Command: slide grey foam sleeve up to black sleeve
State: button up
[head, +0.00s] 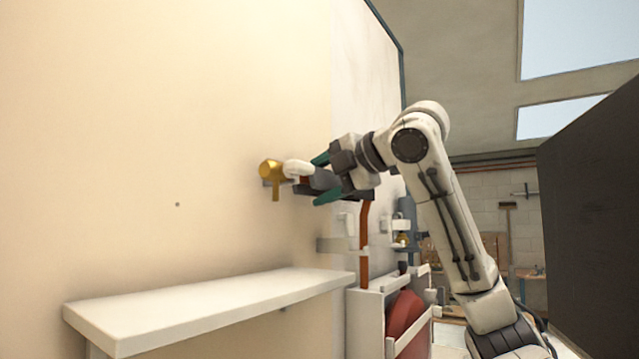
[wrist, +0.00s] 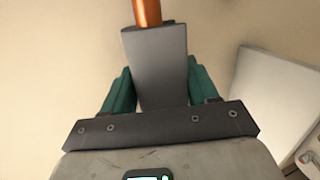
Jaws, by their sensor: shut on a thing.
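The grey foam sleeve (wrist: 158,60) sits around a copper pipe (wrist: 147,12) in the wrist view, and the pipe comes out of its far end. My gripper (wrist: 159,78) has its two green fingers on either side of the sleeve and is shut on it. In the head view my gripper (head: 323,178) is at the wall, with the grey sleeve (head: 325,180) between the green fingers, partly hidden. I cannot pick out the black sleeve for certain; dark parts near my gripper in the head view are too small to tell.
A brass fitting (head: 271,170) and a white rounded piece (head: 297,168) are just left of my gripper. A white shelf (head: 210,305) stands out from the wall below. A vertical copper pipe (head: 364,245) runs below my gripper. A dark panel (head: 590,220) stands at the right.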

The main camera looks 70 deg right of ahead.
jog(key=shift+t+h, duration=0.3)
jog(key=shift+t, duration=0.4)
jog(key=shift+s+d+b, duration=0.2)
jog(key=shift+d+b, duration=0.1)
jog(key=shift+d, duration=0.75)
jog(key=shift+s+d+b, duration=0.2)
jog(key=shift+d+b, duration=0.05)
jog(key=shift+d, duration=0.8)
jog(key=shift+c, duration=0.2)
jog(key=o, duration=1.2)
jog(key=shift+s, duration=0.1)
jog(key=b+v, duration=0.3)
jog(key=v, duration=0.7)
jog(key=shift+s+a, duration=0.1)
jog(key=shift+s, duration=0.15)
